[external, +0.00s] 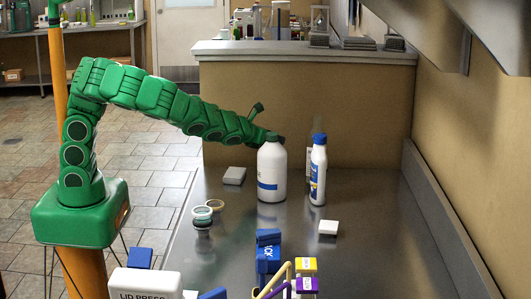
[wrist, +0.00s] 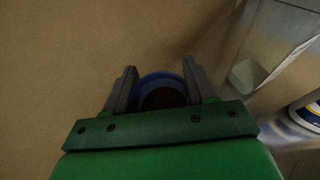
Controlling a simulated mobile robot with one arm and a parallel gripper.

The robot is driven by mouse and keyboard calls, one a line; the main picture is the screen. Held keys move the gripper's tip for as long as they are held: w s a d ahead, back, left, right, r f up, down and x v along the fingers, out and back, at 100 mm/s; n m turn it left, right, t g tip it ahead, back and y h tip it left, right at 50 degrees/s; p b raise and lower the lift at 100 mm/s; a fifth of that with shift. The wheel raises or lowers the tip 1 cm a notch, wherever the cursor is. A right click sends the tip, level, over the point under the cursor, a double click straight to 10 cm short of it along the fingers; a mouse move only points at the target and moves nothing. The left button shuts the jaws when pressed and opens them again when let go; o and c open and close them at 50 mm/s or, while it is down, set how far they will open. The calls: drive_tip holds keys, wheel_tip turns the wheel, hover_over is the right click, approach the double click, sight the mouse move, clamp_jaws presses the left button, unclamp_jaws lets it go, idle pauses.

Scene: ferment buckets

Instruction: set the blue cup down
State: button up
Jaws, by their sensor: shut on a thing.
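The blue cup (wrist: 150,79) is between the two fingers of my gripper (wrist: 160,88) in the wrist view. Its round blue rim and dark inside show. My gripper is shut on it. In the external view my arm reaches right over the steel counter, and its end goes behind the top of a large white jug (external: 271,170). The fingertips and the cup are hidden there, so I cannot tell how high the cup is above the counter.
A white bottle with a blue top (external: 318,172) stands right of the jug; part of a blue-labelled bottle (wrist: 306,112) shows in the wrist view. A grey block (external: 234,175), a white block (external: 328,227) and small round containers (external: 202,214) lie around. Blue boxes (external: 268,252) stand in front.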

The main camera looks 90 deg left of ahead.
drive_tip(key=shift+f, duration=3.55)
drive_tip(key=shift+f, duration=0.55)
drive_tip(key=o, duration=1.1)
drive_tip(key=shift+o, duration=0.2)
drive_tip(key=shift+v, duration=2.95)
drive_tip(key=shift+s+d+r, duration=0.2)
drive_tip(key=shift+s+d, duration=0.25)
drive_tip(key=shift+d, duration=0.05)
